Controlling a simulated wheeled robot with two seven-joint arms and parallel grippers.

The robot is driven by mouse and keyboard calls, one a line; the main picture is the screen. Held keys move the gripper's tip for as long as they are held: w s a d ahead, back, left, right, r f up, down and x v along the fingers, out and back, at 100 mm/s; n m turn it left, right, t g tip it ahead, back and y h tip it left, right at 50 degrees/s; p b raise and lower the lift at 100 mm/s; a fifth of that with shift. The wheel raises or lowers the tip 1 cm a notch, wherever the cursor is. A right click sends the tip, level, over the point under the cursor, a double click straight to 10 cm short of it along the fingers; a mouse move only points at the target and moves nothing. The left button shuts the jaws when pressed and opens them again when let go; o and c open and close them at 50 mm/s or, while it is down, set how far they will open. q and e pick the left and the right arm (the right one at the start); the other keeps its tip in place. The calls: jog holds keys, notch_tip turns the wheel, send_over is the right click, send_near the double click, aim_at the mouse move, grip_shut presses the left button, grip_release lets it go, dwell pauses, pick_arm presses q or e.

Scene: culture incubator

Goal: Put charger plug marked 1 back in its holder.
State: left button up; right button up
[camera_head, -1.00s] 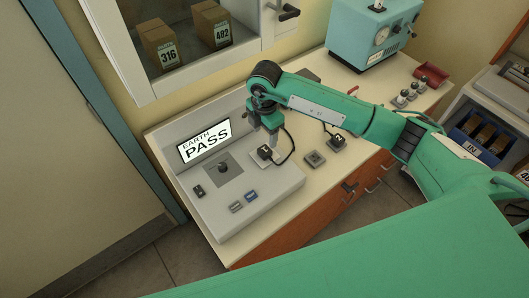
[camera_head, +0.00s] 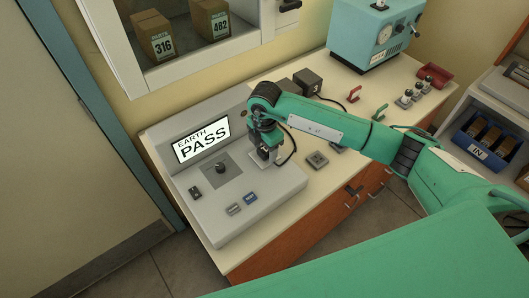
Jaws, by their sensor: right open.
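The dark plug (camera_head: 263,157) sits in the socket area on the sloped top of the grey tester (camera_head: 215,205), mostly hidden by my right gripper. Its cable curves up at its right. The tester's screen (camera_head: 202,139) reads "EARTH PASS". My right gripper (camera_head: 266,152) points down at the plug with its fingers open beside it; I cannot tell whether they touch it. A square grey holder (camera_head: 317,160) stands empty on the counter right of the tester. Plug 2 is mostly hidden behind my right forearm. My left gripper is not in view.
A dark plug marked 3 (camera_head: 307,82) stands behind my right arm. A red hook-like piece (camera_head: 354,94) and a green one (camera_head: 379,112) stand on the counter. A teal machine (camera_head: 374,35) and a red tray (camera_head: 434,75) are farther back. The counter's front edge is below the holder.

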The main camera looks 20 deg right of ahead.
aim_at(265, 149)
dwell(0.8)
grip_shut()
jog(key=shift+r+p, duration=1.75)
jog(key=shift+r, duration=1.3)
